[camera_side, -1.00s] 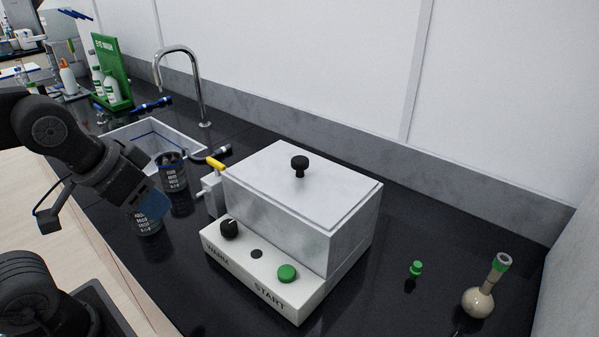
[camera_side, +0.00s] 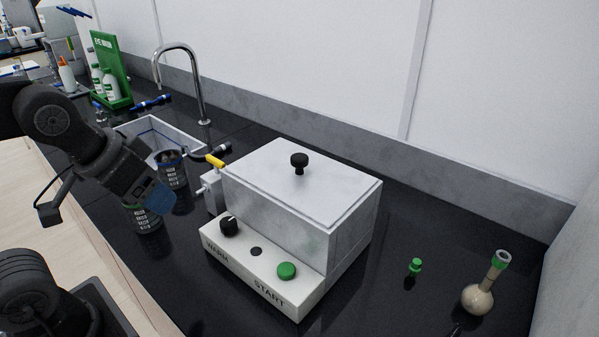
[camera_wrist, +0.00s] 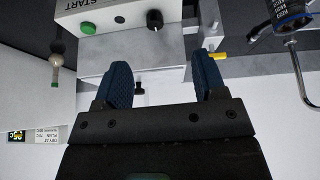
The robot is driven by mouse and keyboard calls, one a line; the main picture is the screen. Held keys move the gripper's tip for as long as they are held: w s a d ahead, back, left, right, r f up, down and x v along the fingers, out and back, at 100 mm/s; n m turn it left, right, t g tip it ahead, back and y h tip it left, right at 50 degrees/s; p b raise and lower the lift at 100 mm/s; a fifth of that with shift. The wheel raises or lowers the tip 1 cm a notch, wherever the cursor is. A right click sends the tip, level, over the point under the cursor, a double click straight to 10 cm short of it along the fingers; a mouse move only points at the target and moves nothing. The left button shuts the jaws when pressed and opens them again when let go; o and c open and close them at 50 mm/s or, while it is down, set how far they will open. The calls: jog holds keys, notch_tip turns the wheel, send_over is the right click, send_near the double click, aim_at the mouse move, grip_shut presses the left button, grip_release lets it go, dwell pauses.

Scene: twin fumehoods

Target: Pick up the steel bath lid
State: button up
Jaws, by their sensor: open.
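The steel bath lid (camera_side: 335,185) is a pale flat plate with a black knob (camera_side: 299,161) in its middle. It lies on top of the white water bath (camera_side: 350,245) in the side view. My gripper (camera_side: 160,197) is at the left, apart from the bath and in front of the beakers. Its blue-padded jaws are open and empty. In the wrist view the open jaws (camera_wrist: 162,82) frame part of the bath, which appears upside down. A small dark shape, probably the lid knob (camera_wrist: 139,89), shows between them.
A yellow-handled tap (camera_side: 215,161) sticks out of the bath's left side. A curved faucet (camera_side: 203,95) rises behind. A flask (camera_side: 477,298) and green stopper (camera_side: 415,267) are at right. A wall runs along the back.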

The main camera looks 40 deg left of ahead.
jog(key=w+d+r+n+g, duration=0.1)
jog(key=w+r+n+g, duration=0.1)
jog(key=w+r+n, duration=0.35)
notch_tip(320, 180, up, 5)
jog(key=n+g+y, duration=0.2)
jog(key=n+g, duration=0.2)
jog(key=n, duration=1.3)
send_over(300, 156)
jog(key=d, duration=0.2)
jog(key=f, duration=0.5)
jog(key=a+f, duration=0.1)
jog(key=f, duration=0.2)
jog(key=shift+s+a, duration=0.1)
jog(key=shift+s, duration=0.05)
jog(key=shift+a+f, duration=0.2)
jog(key=shift+f, duration=1.15)
jog(key=shift+a+f, duration=0.2)
jog(key=shift+f, duration=1.1)
jog(key=c, duration=1.1)
jog(key=shift+o, duration=0.2)
jog(key=shift+r+h, duration=0.2)
jog(key=shift+h, duration=0.1)
